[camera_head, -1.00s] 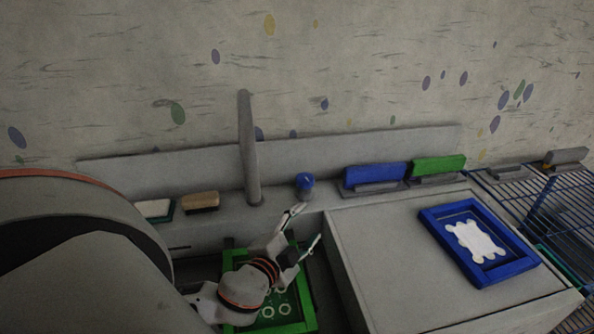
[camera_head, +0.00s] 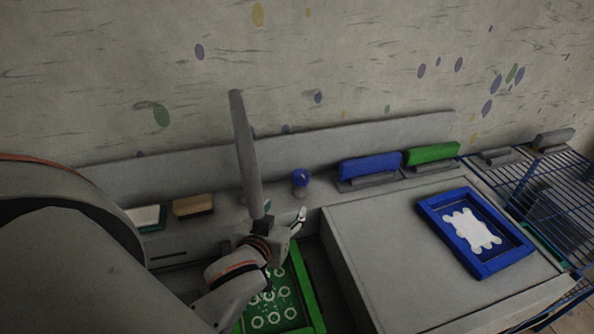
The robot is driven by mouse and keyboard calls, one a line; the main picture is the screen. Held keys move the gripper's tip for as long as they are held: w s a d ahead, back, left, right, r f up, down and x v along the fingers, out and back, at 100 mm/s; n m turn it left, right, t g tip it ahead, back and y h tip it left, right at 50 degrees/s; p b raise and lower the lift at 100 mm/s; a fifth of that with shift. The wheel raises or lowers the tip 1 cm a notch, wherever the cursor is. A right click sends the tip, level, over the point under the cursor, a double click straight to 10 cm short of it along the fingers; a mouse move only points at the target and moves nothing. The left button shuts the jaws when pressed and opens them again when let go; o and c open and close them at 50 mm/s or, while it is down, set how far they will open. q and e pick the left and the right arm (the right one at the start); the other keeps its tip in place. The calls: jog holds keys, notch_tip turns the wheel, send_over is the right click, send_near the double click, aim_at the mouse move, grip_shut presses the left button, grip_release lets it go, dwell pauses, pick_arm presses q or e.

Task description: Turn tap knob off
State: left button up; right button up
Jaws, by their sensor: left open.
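The blue tap knob (camera_head: 301,177) stands on the grey ledge behind the sink, just right of the grey upright tap pipe (camera_head: 246,150). My left gripper (camera_head: 285,213) is over the sink, in front of and slightly left of the knob. It is open, and one light fingertip points up toward the knob with a small gap between them. The other finger is partly hidden near the foot of the pipe. My right gripper is not in view.
A green frame (camera_head: 306,290) with white rings lies in the sink below my gripper. A sponge (camera_head: 193,205) sits on the ledge at left. Blue (camera_head: 369,167) and green (camera_head: 431,153) squeegees stand at right. A blue frame (camera_head: 475,232) lies on the counter.

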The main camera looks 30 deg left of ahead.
aim_at(300, 175)
pick_arm(q)
jog(key=w+a, duration=0.1)
jog(key=w, duration=0.2)
jog(key=w+a+p, duration=0.1)
jog(key=w, duration=0.3)
jog(key=w+a, duration=0.1)
jog(key=w, duration=0.3)
jog(key=shift+a+r, duration=0.1)
jog(key=shift+a, duration=0.2)
jog(key=x, duration=0.3)
jog(key=shift+w+a, duration=0.1)
jog(key=shift+w, duration=0.25)
jog(key=shift+w+a+f, duration=0.2)
jog(key=shift+w+f, duration=0.25)
jog(key=shift+w, duration=0.1)
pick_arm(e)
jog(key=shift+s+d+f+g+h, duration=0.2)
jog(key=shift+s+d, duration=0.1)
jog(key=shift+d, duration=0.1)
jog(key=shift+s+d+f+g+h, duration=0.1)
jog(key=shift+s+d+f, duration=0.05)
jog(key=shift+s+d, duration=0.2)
pick_arm(q)
jog(key=c, duration=1.1)
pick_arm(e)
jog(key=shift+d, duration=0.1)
